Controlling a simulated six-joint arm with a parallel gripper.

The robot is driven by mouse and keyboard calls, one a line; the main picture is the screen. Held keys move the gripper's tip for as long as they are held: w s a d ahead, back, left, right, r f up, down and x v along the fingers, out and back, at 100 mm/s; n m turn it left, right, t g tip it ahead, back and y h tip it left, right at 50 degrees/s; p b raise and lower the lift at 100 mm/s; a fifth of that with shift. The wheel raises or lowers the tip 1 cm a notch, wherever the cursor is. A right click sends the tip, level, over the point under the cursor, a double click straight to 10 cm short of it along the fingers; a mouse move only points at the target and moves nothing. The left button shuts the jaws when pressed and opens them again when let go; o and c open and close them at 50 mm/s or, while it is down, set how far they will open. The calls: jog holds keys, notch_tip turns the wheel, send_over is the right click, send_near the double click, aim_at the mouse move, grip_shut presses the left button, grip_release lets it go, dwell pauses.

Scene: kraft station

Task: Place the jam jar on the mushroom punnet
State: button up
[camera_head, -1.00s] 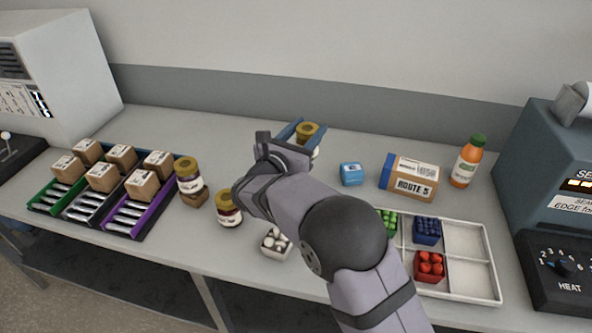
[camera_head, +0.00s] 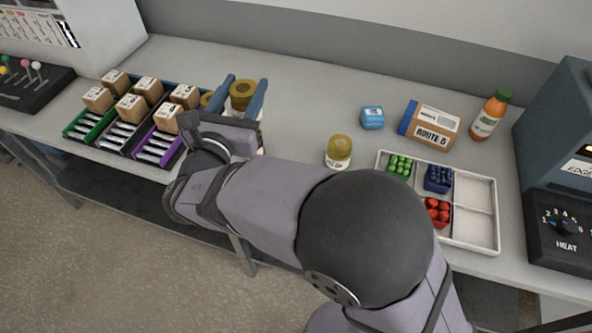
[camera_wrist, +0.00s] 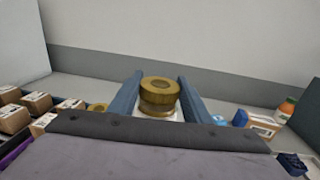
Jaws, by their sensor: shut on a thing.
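My gripper (camera_head: 252,88) is shut on a gold-lidded jar (camera_head: 242,92), held upright between blue fingers above the counter, right of the parcel racks. The lid also shows in the wrist view (camera_wrist: 159,92). The held jar's body and label are mostly hidden, so I cannot tell its contents. Another gold-lidded jar (camera_head: 338,153), with a pale label and yellowish contents, stands on the counter left of the white tray. Another gold lid (camera_head: 207,100) shows just left of my gripper. The mushroom punnet is not visible in either current view.
Racks with several cardboard parcels (camera_head: 132,107) stand left. The back counter between is clear.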

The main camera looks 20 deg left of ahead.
jog(key=s+d+f+m+h, duration=0.25)
jog(key=d+h, duration=0.25)
jog(key=d, duration=0.6)
jog(key=shift+m, duration=0.25)
jog(key=shift+w+d+f+p, duration=0.1)
jog(key=shift+w+f+p, duration=0.1)
jog(key=shift+f, duration=1.6)
jog(key=shift+w+a+f+p, duration=0.1)
jog(key=shift+f+p, duration=0.05)
jog(key=shift+f, duration=1.6)
jog(key=shift+w+d+f+p, duration=0.1)
jog(key=shift+w+f+p, duration=0.1)
jog(key=shift+f, duration=1.6)
jog(key=shift+f, duration=0.15)
jog(key=o, duration=1.4)
jog(key=shift+c, duration=0.2)
